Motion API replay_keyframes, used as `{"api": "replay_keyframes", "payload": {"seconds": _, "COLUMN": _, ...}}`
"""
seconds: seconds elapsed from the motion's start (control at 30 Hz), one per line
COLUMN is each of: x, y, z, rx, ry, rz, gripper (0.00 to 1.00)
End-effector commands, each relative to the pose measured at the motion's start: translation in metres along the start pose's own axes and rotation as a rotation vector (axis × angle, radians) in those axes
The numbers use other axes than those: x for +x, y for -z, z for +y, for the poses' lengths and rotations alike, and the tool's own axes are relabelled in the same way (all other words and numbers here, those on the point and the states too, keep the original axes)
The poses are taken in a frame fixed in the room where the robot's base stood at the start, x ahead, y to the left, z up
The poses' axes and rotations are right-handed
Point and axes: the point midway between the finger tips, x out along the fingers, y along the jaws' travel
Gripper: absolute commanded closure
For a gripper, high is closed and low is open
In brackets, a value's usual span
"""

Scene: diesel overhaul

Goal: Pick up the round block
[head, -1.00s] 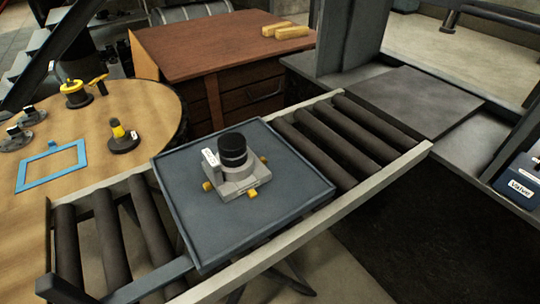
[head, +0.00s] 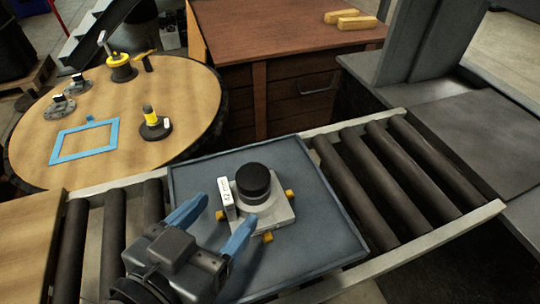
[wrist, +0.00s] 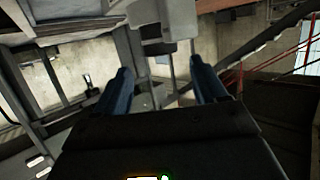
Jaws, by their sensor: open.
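A black round block (head: 253,181), a short upright cylinder, sits on top of a light grey square fixture (head: 277,216) with yellow knobs and a white tag at its left. The fixture stands on a blue-grey tray (head: 325,225) on the roller conveyor. My gripper (head: 226,212) is open, its two blue fingers in front of and left of the fixture in the head view. The right finger overlaps the fixture's near side in the picture; contact cannot be told. In the wrist view my open fingers (wrist: 160,70) have nothing identifiable as the block between them.
A round wooden table (head: 95,165) at the left holds a blue frame (head: 84,141), yellow-and-black parts and grey discs. A brown desk (head: 270,35) with yellow bars (head: 350,20) stands behind. Conveyor rollers (head: 385,170) to the right of the tray are bare.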

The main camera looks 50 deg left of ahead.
Motion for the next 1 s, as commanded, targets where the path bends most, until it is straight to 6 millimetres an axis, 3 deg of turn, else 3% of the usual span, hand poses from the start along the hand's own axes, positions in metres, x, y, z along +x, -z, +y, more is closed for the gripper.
{"api": "replay_keyframes", "payload": {"seconds": 0.37, "x": 0.032, "y": 0.004, "z": 0.000, "rx": 0.001, "ry": -0.004, "rz": 0.004, "gripper": 0.29}}
{"api": "replay_keyframes", "payload": {"seconds": 0.7, "x": 0.074, "y": 0.006, "z": 0.001, "rx": 0.001, "ry": -0.003, "rz": 0.003, "gripper": 0.29}}
{"api": "replay_keyframes", "payload": {"seconds": 1.0, "x": 0.078, "y": 0.005, "z": 0.001, "rx": 0.002, "ry": -0.001, "rz": 0.003, "gripper": 0.30}}
